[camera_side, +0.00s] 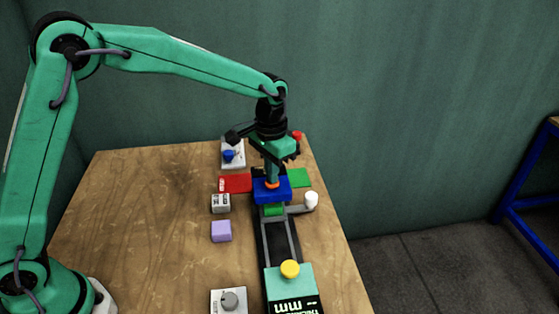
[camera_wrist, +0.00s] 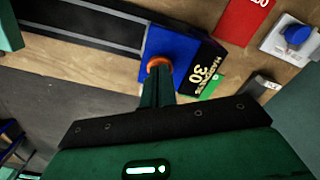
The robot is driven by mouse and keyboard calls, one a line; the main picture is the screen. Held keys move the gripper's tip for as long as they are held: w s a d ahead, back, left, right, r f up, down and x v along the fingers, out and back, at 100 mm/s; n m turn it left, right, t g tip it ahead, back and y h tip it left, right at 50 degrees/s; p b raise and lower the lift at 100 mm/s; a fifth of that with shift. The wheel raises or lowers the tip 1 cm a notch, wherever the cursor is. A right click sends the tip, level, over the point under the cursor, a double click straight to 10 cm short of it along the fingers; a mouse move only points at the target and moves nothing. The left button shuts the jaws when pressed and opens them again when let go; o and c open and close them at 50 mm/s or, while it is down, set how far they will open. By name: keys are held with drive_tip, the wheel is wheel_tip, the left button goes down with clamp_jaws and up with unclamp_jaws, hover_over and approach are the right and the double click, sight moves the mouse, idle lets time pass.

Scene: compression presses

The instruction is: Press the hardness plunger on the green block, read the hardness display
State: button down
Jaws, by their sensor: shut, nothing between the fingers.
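The hardness press (camera_side: 262,193) is a blue head on the dark rail, with an orange plunger (camera_side: 271,185) on top. My gripper (camera_side: 271,179) is shut and empty, pointing down with its tips at the plunger. In the wrist view the orange plunger (camera_wrist: 158,62) shows right at my fingertips; whether it is pushed down is hard to tell. The green block (camera_side: 273,210) sits on the rail at the near side of the blue head, partly hidden by it. The hardness display (camera_wrist: 206,80) is lit on the head's dark face, turned in view, and appears to read 30.
A red mat (camera_side: 236,183) and a green mat (camera_side: 300,178) flank the head. A grey block (camera_side: 220,203) and a purple block (camera_side: 221,231) stand left. A teal unit (camera_side: 290,286) with a yellow button is at the front. A white knob (camera_side: 311,199) juts right. Bare wood lies left.

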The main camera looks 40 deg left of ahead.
drive_tip(key=shift+r, duration=3.5)
drive_tip(key=s+a+r+n+t, duration=0.1)
drive_tip(key=s+a+r, duration=0.3)
drive_tip(key=s, duration=0.2)
drive_tip(key=s+a+r+n+t, duration=0.1)
drive_tip(key=s+a+r+t, duration=0.1)
drive_tip(key=s+a+r, duration=0.4)
drive_tip(key=s+a+f+t, duration=0.1)
drive_tip(key=s+f, duration=0.1)
drive_tip(key=s, duration=0.4)
drive_tip(key=s+a+f+n+t, duration=0.1)
drive_tip(key=s+a+f, duration=0.1)
drive_tip(key=s, duration=0.5)
drive_tip(key=shift+s+f+t, duration=0.15)
drive_tip(key=shift+f+t, duration=0.1)
drive_tip(key=shift+t, duration=0.05)
